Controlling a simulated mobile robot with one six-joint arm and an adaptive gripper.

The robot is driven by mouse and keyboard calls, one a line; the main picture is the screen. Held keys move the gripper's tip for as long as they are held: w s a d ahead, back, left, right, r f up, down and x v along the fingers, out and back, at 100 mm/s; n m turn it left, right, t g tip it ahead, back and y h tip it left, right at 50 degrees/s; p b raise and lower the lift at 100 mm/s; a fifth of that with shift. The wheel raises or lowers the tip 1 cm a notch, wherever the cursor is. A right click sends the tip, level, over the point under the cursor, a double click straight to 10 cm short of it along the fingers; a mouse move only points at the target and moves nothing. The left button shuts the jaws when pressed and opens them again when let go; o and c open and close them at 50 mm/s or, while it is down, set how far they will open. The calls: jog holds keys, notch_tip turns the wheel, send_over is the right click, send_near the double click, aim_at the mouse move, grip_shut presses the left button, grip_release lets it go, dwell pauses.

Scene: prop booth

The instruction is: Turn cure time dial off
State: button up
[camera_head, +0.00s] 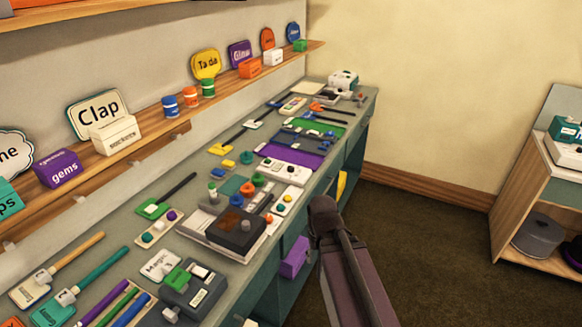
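I cannot pick out the cure time dial for certain; the labels on the bench devices are too small to read. Another is a dark grey box (196,291) with a pale label and grey knobs at the front of the bench. A white panel with dark knobs (284,171) lies farther back. My arm rises at the lower centre, over the floor beside the bench. My gripper cannot be made out.
The long bench (369,97) is crowded with handled tools, coloured knobs and small boxes. A wall shelf (150,128) holds signs and small boxes. A purple box (295,257) sits at the bench's front side. Dark carpet (430,240) is clear between bench and right-hand shelf unit (508,204).

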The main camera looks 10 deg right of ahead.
jog(key=shift+o, duration=1.3)
notch_tip(320, 180, up, 14)
jog(key=n+p, duration=1.4)
jog(key=n, duration=0.1)
send_over(291, 167)
jog(key=shift+s+a+f, duration=0.15)
jog(key=shift+s, duration=0.15)
jog(key=shift+f+b, duration=0.15)
jog(key=shift+b, duration=0.15)
jog(key=f+b, duration=1.3)
jog(key=shift+w+f, duration=0.25)
grip_shut()
